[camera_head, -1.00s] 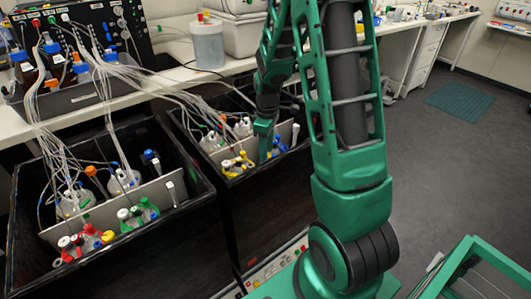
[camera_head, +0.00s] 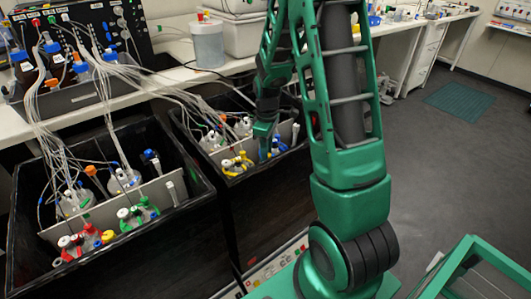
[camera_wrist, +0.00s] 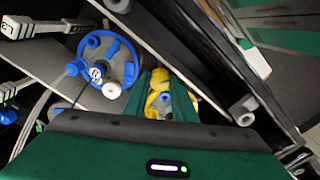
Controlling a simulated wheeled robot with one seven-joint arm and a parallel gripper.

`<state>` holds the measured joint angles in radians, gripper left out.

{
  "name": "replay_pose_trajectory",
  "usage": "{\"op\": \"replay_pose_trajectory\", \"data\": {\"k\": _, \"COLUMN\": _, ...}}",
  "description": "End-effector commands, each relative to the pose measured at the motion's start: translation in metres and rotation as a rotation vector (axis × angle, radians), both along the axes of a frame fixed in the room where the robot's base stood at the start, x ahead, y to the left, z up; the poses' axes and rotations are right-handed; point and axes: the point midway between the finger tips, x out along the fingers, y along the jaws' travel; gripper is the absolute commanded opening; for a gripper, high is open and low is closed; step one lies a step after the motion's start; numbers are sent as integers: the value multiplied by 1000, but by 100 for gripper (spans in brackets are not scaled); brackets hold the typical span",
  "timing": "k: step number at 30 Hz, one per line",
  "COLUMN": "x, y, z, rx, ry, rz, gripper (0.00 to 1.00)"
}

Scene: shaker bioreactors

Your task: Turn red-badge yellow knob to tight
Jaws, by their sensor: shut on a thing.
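My gripper (camera_wrist: 166,92) points down into the right-hand black box and is shut on a yellow knob (camera_wrist: 160,88), seen between its green fingers in the wrist view. Bits of blue and white show beside the knob; the fingers hide part of it. I cannot make out a red badge on it. In the head view my gripper (camera_head: 264,132) is low over the box, right of a yellow clamp fitting (camera_head: 237,163) and close to blue parts (camera_head: 279,147). The knob itself cannot be told apart there.
A blue ring fitting (camera_wrist: 122,62) with a white port lies left of my fingers in the wrist view. The left black box (camera_head: 190,205) holds bottles with red, yellow and green fittings. Tubes run from the bench (camera_head: 165,72). Open floor lies at right.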

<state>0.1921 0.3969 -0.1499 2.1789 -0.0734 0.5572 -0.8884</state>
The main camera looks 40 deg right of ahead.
Motion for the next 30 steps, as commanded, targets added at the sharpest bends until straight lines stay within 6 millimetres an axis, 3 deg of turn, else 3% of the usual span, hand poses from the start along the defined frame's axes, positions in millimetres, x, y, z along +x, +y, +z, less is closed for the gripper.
{"op": "replay_pose_trajectory", "data": {"k": 8, "x": 1, "y": -1, "z": 1, "rx": -1, "ry": -2, "rz": -165, "gripper": 2}}
{"op": "replay_pose_trajectory", "data": {"k": 30, "x": 1, "y": -2, "z": 1, "rx": -1, "ry": -3, "rz": -863, "gripper": 2}}
